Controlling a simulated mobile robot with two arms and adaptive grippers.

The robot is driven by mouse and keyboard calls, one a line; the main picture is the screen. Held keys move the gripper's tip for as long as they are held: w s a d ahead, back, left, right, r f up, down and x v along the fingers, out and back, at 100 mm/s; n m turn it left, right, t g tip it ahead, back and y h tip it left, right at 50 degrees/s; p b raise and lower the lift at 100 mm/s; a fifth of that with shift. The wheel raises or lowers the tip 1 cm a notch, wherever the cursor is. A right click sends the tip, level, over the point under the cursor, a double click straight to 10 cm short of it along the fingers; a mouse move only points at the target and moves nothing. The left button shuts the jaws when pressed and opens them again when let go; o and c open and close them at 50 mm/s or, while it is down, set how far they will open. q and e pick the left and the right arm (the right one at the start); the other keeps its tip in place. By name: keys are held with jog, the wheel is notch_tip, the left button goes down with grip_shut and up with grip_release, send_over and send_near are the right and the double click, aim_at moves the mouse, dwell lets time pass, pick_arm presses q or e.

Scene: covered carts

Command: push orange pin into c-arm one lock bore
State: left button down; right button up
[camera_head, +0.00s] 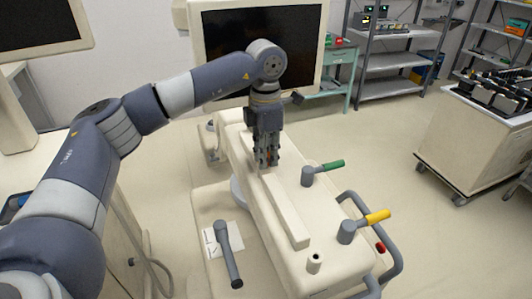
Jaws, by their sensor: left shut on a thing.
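My left gripper (267,158) points straight down over the cream c-arm body (290,215) at its far part. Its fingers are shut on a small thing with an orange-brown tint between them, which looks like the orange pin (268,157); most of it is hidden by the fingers. The fingertips are close to the top of the body; I cannot tell whether the pin touches it. A short cream socket with a dark hole (314,263) stands at the near end of the body. I cannot tell which bore is the lock bore. My right gripper is not in view.
A green-tipped lever (333,165) and a yellow-tipped lever (376,216) stand on the body's right side, by a grey rail and red knob (380,247). A grey handle (228,250) is at left. A monitor (258,45) stands behind. Floor at right is free before a cart (470,150).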

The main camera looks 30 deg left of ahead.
pick_arm(q)
jog(key=shift+f, duration=0.3)
jog(key=c, duration=1.4)
grip_release()
notch_tip(320, 180, up, 12)
jog(key=shift+s+f, duration=0.1)
